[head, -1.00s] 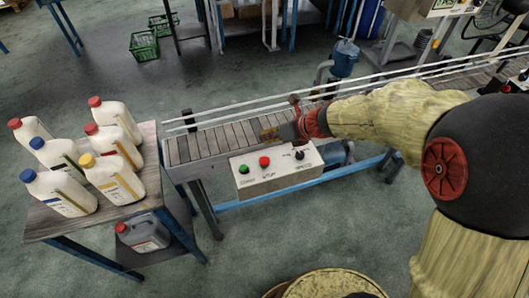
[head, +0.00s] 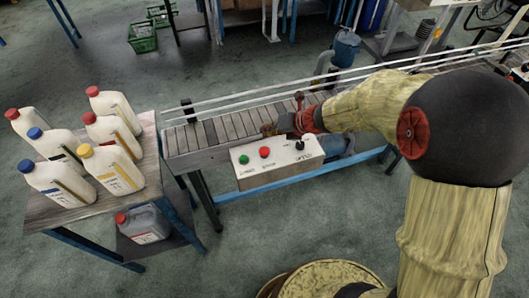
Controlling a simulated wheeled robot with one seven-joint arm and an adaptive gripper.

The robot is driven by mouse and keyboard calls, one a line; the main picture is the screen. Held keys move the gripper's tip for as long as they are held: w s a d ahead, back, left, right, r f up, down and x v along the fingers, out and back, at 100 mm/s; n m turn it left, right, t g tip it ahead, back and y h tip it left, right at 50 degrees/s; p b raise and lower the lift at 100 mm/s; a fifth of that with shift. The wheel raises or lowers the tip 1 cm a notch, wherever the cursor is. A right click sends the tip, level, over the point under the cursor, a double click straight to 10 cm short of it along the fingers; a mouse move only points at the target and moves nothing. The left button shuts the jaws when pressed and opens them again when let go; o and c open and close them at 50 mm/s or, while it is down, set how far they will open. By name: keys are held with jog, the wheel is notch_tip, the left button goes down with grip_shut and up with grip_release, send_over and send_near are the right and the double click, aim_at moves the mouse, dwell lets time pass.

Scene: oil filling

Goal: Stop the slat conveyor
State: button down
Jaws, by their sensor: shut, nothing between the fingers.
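The slat conveyor (head: 217,129) runs from the middle left up to the far right, with grey slats and two pale side rails. A light control box (head: 262,175) is fixed to its near side. The box carries a green button (head: 243,159), a red button (head: 264,152) and a dark knob (head: 299,145). My gripper (head: 268,130) is over the conveyor's near edge, just above and behind the box, close to the red button but seemingly apart from it. Its fingers are small and dark here and look closed, with nothing held.
A wooden-topped table (head: 72,218) at the left holds several white jugs (head: 116,168) with red, blue and yellow caps. A grey can (head: 144,224) sits on its lower shelf. Green baskets (head: 142,37) lie on the floor behind. The floor before the conveyor is largely clear.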

aim_at(266, 149)
jog(key=shift+f+b, duration=2.55)
jog(key=shift+f, duration=0.75)
jog(key=shift+f, duration=0.15)
jog(key=shift+f, duration=0.25)
jog(key=shift+f+b, duration=0.5)
jog(key=shift+f, duration=0.05)
jog(key=shift+r, duration=0.15)
jog(key=shift+r+p, duration=0.85)
jog(key=shift+p, duration=0.15)
notch_tip(266, 149, up, 5)
jog(key=p, duration=0.5)
